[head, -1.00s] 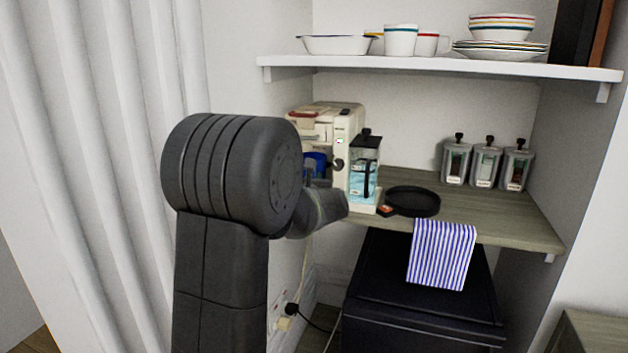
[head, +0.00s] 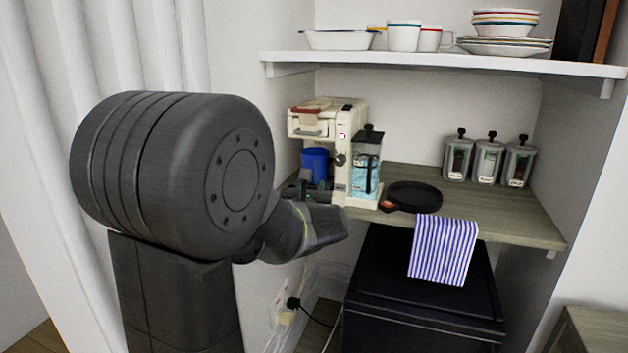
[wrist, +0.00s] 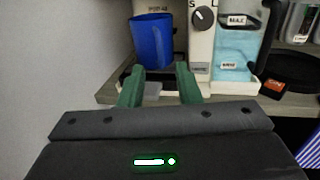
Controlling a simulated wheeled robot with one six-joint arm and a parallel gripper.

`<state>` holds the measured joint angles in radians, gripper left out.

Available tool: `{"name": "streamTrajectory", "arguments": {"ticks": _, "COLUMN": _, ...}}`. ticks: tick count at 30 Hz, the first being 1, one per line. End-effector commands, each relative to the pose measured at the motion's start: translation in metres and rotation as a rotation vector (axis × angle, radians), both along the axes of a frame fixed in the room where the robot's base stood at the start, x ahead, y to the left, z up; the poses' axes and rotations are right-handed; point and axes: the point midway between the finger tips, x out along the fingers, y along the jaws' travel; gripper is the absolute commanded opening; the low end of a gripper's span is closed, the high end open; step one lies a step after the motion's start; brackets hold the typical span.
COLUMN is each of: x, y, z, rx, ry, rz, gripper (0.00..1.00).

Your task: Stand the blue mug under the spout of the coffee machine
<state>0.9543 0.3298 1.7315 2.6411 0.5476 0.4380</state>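The blue mug (head: 314,162) stands upright at the left part of the cream coffee machine (head: 341,146), below its overhanging head (head: 311,122). In the wrist view the mug (wrist: 151,43) stands just beyond my fingertips, on or over the machine's dark tray (wrist: 122,78). My gripper (wrist: 158,72) is open, its two green fingers apart with nothing between them. In the head view my arm partly hides the gripper and the tray. The spout itself is hidden, so I cannot tell how exactly the mug lines up with it.
A clear container with blue contents (head: 366,163) stands right of the mug at the machine. A black pan (head: 414,197), several grey canisters (head: 488,160) and a striped towel (head: 443,250) are farther right. A white shelf (head: 440,64) with dishes runs above. A wall is close on the left.

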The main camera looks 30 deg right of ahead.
Motion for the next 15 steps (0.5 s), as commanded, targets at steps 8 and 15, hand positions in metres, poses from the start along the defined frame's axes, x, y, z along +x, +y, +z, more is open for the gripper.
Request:
{"name": "streamTrajectory", "arguments": {"ticks": 8, "x": -0.018, "y": 0.015, "z": 0.0, "rx": 0.001, "ry": -0.001, "rz": -0.001, "gripper": 0.3}}
{"name": "streamTrajectory", "arguments": {"ticks": 15, "x": -0.019, "y": 0.016, "z": 0.0, "rx": 0.0, "ry": 0.0, "rz": 0.0, "gripper": 0.3}}
